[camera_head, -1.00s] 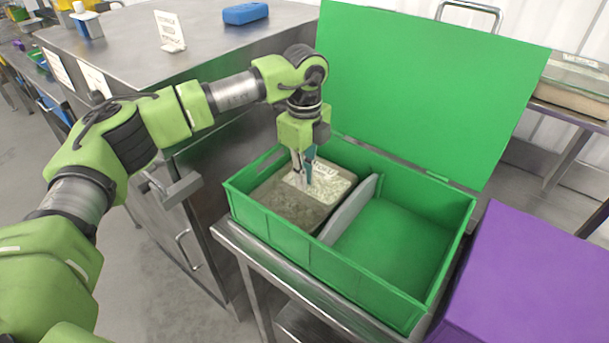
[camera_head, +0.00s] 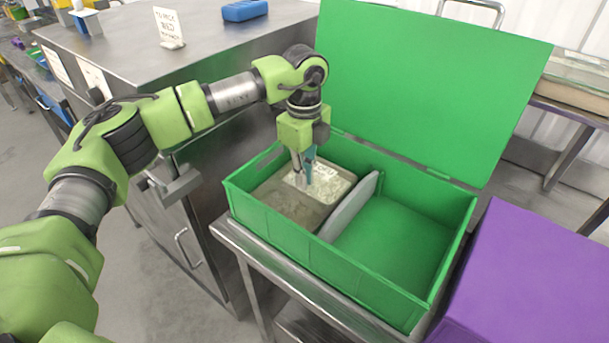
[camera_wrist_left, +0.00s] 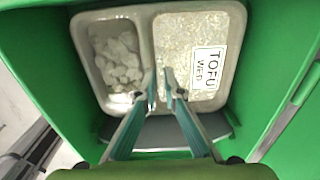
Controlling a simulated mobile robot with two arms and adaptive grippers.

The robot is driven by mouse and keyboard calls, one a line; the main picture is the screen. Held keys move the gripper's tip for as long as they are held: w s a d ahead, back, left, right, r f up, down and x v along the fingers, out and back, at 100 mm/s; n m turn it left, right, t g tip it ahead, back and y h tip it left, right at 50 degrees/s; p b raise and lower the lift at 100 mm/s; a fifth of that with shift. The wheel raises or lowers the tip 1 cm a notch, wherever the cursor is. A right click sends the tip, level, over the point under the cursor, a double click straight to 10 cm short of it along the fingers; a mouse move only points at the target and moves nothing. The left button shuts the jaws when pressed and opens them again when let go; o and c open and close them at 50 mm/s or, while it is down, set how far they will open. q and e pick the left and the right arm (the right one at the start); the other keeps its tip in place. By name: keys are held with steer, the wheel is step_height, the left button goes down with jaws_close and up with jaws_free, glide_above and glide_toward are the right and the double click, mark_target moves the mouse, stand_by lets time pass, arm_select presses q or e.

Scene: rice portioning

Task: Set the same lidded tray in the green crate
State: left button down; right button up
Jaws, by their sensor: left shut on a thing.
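The lidded tray (camera_head: 300,205) is in the left compartment of the green crate (camera_head: 290,252). In the left wrist view the tray (camera_wrist_left: 148,70) shows a clear lid over two sections, with pale lumps in one and grains in the other. A white label (camera_wrist_left: 208,70) on it reads "TOFU WED". My left gripper (camera_head: 303,180) points down into the crate and is shut on the tray near its middle; its fingertips (camera_wrist_left: 160,88) show over the divider between the sections. I cannot tell whether the tray touches the crate floor. My right gripper is not in view.
A grey divider (camera_head: 348,208) stands right of the tray; the crate's right compartment is empty. The green lid (camera_head: 430,85) stands open behind. A purple box (camera_head: 530,275) is close at the right. A steel cabinet (camera_head: 200,65) is at the left.

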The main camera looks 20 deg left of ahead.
arm_select(q)
steer(key=c, duration=2.1)
jaws_free()
steer(key=o, duration=0.5)
steer(key=shift+r+p, duration=2.35)
steer(key=shift+r, duration=1.7)
